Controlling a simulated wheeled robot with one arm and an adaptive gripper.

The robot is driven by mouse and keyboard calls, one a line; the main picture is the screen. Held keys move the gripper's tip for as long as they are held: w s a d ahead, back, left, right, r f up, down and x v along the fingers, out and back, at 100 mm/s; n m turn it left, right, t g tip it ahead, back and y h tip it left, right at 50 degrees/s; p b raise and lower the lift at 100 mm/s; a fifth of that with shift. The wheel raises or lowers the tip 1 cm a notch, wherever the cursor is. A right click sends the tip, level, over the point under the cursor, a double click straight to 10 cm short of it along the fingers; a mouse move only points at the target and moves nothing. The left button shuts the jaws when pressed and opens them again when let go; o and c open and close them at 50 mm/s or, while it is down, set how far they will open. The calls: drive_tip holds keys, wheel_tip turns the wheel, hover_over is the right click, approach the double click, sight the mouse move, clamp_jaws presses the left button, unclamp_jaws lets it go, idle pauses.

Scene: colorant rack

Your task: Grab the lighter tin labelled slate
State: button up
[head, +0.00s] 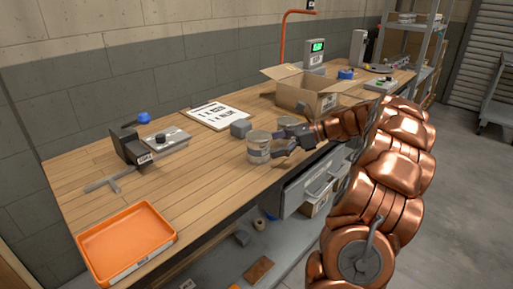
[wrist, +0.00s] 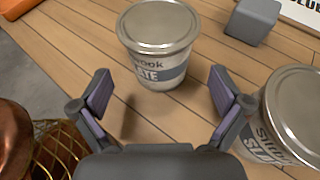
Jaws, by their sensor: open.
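Two grey-lidded tins with white and grey labels stand upright on the wooden bench. One tin (head: 259,149) is straight ahead of my gripper (head: 281,143); in the wrist view this tin (wrist: 157,45) shows part of the word slate. The other tin (wrist: 296,112) is at the right edge of the wrist view, just outside my right finger, its label starting "SLA"; it also shows in the head view (head: 288,122), partly hidden by my gripper. My gripper (wrist: 162,92) is open and empty, with the first tin just beyond its fingertips. Which tin is lighter cannot be seen.
A grey block (head: 240,129) and a printed sign (head: 214,115) are behind the tins. An open cardboard box (head: 312,101) stands farther along the bench. An orange tray (head: 125,243) is at the near left. The bench between tray and tins is clear.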

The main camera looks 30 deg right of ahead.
sight(259, 148)
drive_tip(key=shift+x, duration=2.7)
drive_tip(key=c, duration=1.4)
drive_tip(key=shift+r, duration=0.15)
